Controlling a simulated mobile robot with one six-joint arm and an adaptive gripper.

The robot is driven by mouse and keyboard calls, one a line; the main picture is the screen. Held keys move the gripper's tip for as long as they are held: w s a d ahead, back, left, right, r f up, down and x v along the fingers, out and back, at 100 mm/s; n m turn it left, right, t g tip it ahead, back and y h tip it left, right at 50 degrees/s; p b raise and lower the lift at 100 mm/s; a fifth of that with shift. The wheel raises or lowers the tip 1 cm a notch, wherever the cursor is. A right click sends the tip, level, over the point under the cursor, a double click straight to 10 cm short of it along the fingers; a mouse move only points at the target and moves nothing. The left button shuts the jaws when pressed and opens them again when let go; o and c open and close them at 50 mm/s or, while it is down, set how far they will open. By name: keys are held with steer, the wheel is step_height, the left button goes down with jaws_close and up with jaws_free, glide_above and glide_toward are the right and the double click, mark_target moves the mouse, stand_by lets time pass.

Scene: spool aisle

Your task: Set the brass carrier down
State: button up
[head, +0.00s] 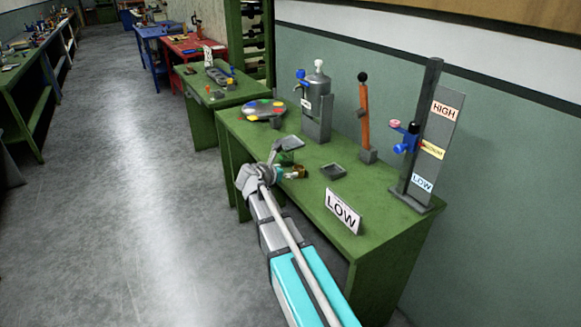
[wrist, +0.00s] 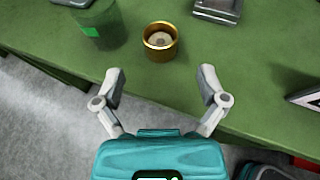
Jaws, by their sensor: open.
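The brass carrier (wrist: 153,52), a round open cup with a gold rim and a pale round piece inside, stands upright on the green bench (wrist: 262,62). My gripper (wrist: 160,78) is open and empty. Its two fingers are spread wide on the near side of the carrier, over the bench's front edge, with a gap between them and the carrier. In the head view my gripper (head: 286,172) is small and hard to make out.
A dark green translucent pot (wrist: 98,28) stands left of the carrier. A LOW sign (head: 343,210) stands near the front edge. Behind are an orange lever (head: 364,120), a grey dispenser (head: 318,105) and a HIGH-to-LOW board (head: 425,150).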

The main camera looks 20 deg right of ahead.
steer(key=p+v, duration=0.1)
steer(key=v, duration=0.2)
steer(key=shift+s+a+r, duration=0.1)
steer(key=shift+a, duration=0.05)
stand_by(0.6)
steer(key=shift+s, duration=0.1)
steer(key=s+f+m+g+y, duration=0.1)
steer(key=s+f+m, duration=0.1)
steer(key=m, duration=0.1)
steer(key=s+f+m+g+y, duration=0.1)
steer(key=s+f+m, duration=0.1)
steer(key=s+m, duration=0.1)
steer(key=shift+s+f, duration=0.1)
steer(key=shift+s, duration=0.1)
steer(key=s+a+f+m+g+y, duration=0.2)
steer(key=s+a+f+m+y, duration=0.1)
steer(key=s+m, duration=0.5)
steer(key=s+a+f+m+g+y, duration=0.3)
steer(key=s+a+m+y, duration=0.3)
steer(key=s+m, duration=0.3)
steer(key=shift+s+a+f+m, duration=0.25)
steer(key=shift+f+m, duration=0.4)
steer(key=shift+m, duration=0.15)
